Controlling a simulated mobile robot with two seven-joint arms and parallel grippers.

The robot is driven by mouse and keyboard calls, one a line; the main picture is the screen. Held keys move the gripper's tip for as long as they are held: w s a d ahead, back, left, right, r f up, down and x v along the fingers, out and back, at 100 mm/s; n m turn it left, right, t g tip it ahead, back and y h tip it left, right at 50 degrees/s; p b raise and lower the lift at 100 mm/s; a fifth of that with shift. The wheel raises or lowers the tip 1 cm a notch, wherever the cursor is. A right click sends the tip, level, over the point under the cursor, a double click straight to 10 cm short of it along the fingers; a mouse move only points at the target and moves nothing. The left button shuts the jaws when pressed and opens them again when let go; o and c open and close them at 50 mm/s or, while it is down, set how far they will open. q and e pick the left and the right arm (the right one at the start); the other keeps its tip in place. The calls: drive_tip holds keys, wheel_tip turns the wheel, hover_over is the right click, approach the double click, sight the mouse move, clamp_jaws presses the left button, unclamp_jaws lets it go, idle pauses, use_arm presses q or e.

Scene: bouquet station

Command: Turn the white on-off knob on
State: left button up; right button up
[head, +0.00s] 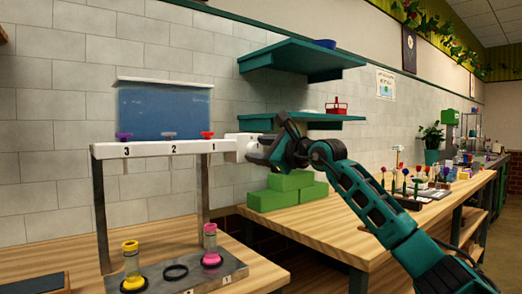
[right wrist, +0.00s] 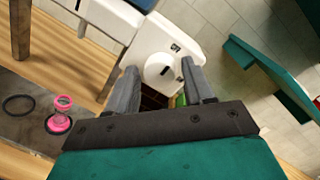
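The white on-off knob (right wrist: 158,71) is a round white disc with a dark mark, on a white panel (right wrist: 172,38) in the right wrist view. The panel is at the right end of the white dispenser beam (head: 165,149). My right gripper (right wrist: 160,68) is open, its two grey fingers on either side of the knob. I cannot tell whether the fingertips reach around it. In the head view my right gripper (head: 258,148) is at the beam's right end and hides the knob. My left gripper is not in view.
A blue tank (head: 165,110) stands above the beam, with purple, grey and red valves along it. Vials with yellow (head: 131,262) and pink (head: 211,246) parts stand below, beside a black ring (head: 175,273). Green shelves (head: 302,58) and green blocks (head: 287,190) are near my arm.

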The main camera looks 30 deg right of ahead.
drive_tip(key=c, duration=0.8)
drive_tip(key=m, duration=0.3)
drive_tip(key=shift+f+m, duration=0.1)
drive_tip(key=shift+m, duration=0.3)
drive_tip(key=m, duration=0.5)
drive_tip(key=shift+m+t, duration=0.4)
drive_tip(key=m, duration=0.4)
drive_tip(key=shift+h, duration=0.4)
drive_tip(key=m+p, duration=0.1)
drive_tip(key=m, duration=0.1)
drive_tip(key=m+p, duration=0.1)
drive_tip(key=m, duration=0.2)
drive_tip(key=shift+f+t+h, duration=0.1)
drive_tip(key=shift+t+h, duration=0.2)
drive_tip(key=shift+h, duration=0.1)
drive_tip(key=shift+m, duration=0.4)
drive_tip(key=o, duration=1.1)
drive_tip(key=shift+c, duration=0.2)
